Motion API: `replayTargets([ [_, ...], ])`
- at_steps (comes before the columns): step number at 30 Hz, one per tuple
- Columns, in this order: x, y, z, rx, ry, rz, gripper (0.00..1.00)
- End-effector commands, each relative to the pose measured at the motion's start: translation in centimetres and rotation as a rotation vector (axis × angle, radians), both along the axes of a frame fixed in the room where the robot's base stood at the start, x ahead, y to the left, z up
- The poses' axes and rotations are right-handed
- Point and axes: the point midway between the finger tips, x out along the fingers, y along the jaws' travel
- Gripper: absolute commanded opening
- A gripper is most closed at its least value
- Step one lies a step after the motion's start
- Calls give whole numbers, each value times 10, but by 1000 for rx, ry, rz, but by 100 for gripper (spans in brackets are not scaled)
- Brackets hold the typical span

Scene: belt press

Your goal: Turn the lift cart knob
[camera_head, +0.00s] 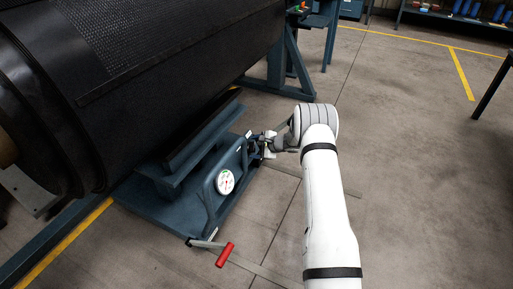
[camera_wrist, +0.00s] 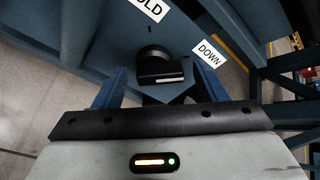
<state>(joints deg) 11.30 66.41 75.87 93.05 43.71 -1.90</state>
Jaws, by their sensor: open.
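The lift cart (camera_head: 170,200) is a blue frame on the floor under the big black roll. Its knob (camera_wrist: 160,68) is black and round with a pale line across its front, and shows in the wrist view on a blue panel. A "DOWN" label (camera_wrist: 209,53) is to its right, and a cut-off label ending in "OLD" (camera_wrist: 151,8) is above it. My gripper (camera_wrist: 157,78) is open, its two blue fingers on either side of the knob in the picture. I cannot tell whether they touch it. In the head view my gripper (camera_head: 267,144) is at the cart's right end, hiding the knob.
A round white gauge (camera_head: 225,182) and a red-handled crank (camera_head: 226,254) are on the cart's near side. The black roll (camera_head: 130,70) hangs over the cart at the left. A blue stand (camera_head: 290,70) is behind. The floor at right (camera_head: 420,170) is clear.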

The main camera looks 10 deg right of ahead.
Motion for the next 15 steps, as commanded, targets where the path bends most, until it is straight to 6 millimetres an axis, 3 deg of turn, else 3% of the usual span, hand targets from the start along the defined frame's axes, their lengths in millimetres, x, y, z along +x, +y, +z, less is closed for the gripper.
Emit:
replayTargets([
  [15,-41,-40,39,0,1,-2,66],
])
